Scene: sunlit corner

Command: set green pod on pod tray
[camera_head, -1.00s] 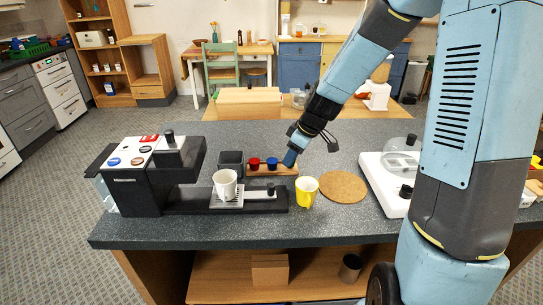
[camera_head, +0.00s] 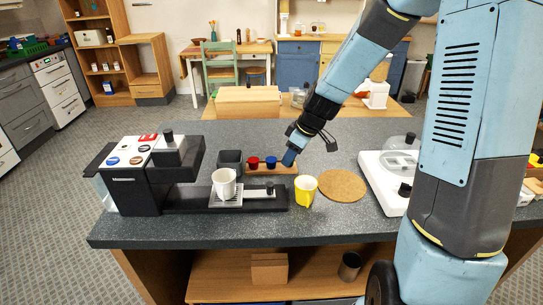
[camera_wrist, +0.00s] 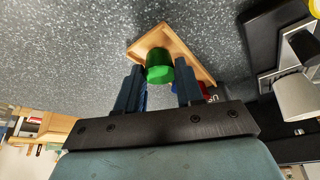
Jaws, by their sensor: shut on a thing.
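The green pod (camera_wrist: 160,67) shows between the two blue fingers of my gripper (camera_wrist: 160,74) in the wrist view, and the gripper is shut on it. Behind it in that view is the wooden pod tray (camera_wrist: 148,42); whether the pod touches the tray I cannot tell. In the head view my gripper (camera_head: 289,158) points down at the right end of the pod tray (camera_head: 262,172), and the green pod is hidden there. A red pod (camera_head: 253,162) and a blue pod (camera_head: 270,162) stand on the tray, left of the gripper.
A coffee machine (camera_head: 140,180) with a white cup (camera_head: 224,184) stands to the left. A dark square container (camera_head: 231,161) is beside the tray. A yellow cup (camera_head: 305,191) and a round cork mat (camera_head: 342,185) lie to the front right. The counter behind the tray is clear.

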